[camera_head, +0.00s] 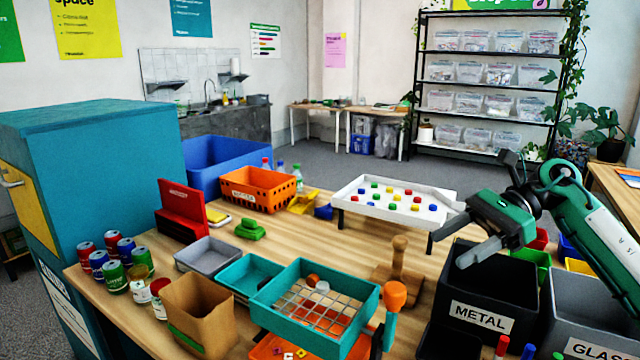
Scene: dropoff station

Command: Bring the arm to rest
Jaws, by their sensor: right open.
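My right arm (592,222) comes in from the right edge, green and black. Its gripper (448,249) points left, with the grey fingers spread apart and nothing between them. It hangs above the table, in front of the right end of the white tray and over the back left of the black METAL bin (482,312) in the picture. Whether the fingers touch the tray cannot be told. My left gripper is out of view.
The wooden table (330,240) carries a white raised tray (350,205) with several coloured pieces, an orange crate (255,193), several cans (112,275), a paper bag (200,315) and a teal sieve box (315,330). A GLASS bin (592,325) stands at the right.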

